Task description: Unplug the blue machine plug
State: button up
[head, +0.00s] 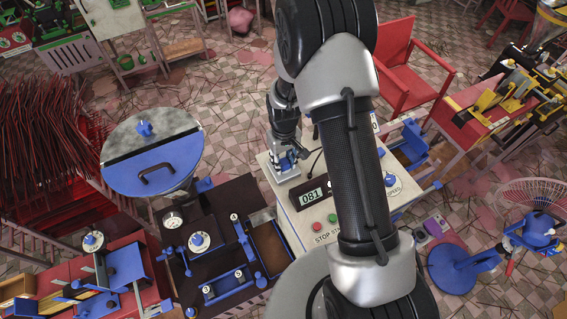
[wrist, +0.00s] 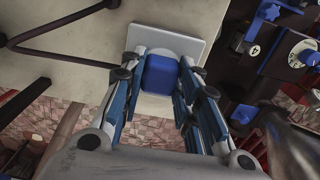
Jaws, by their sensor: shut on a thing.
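The blue plug (wrist: 160,82) sits between the fingers of my gripper (wrist: 161,66) in the wrist view, in front of a pale rectangular plate (wrist: 193,45). My gripper is shut on the plug, with a finger on each side. Whether the plug is seated in the plate or slightly off it cannot be told. In the head view my gripper (head: 285,162) points down at the far left corner of the cream machine box (head: 275,184); there the plug is mostly hidden by the fingers.
The box carries an 081 display (head: 312,196) and red and green buttons (head: 317,227). A dark bent cable or rod (wrist: 60,38) crosses the pale surface in the wrist view. Blue-and-black machines with dials (head: 199,241) stand left of the box. A red chair (head: 415,75) stands behind.

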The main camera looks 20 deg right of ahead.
aim_at(284, 162)
grip_shut()
jog(key=shift+r, duration=0.1)
jog(key=shift+r+p, duration=1.6)
jog(key=shift+r, duration=1.35)
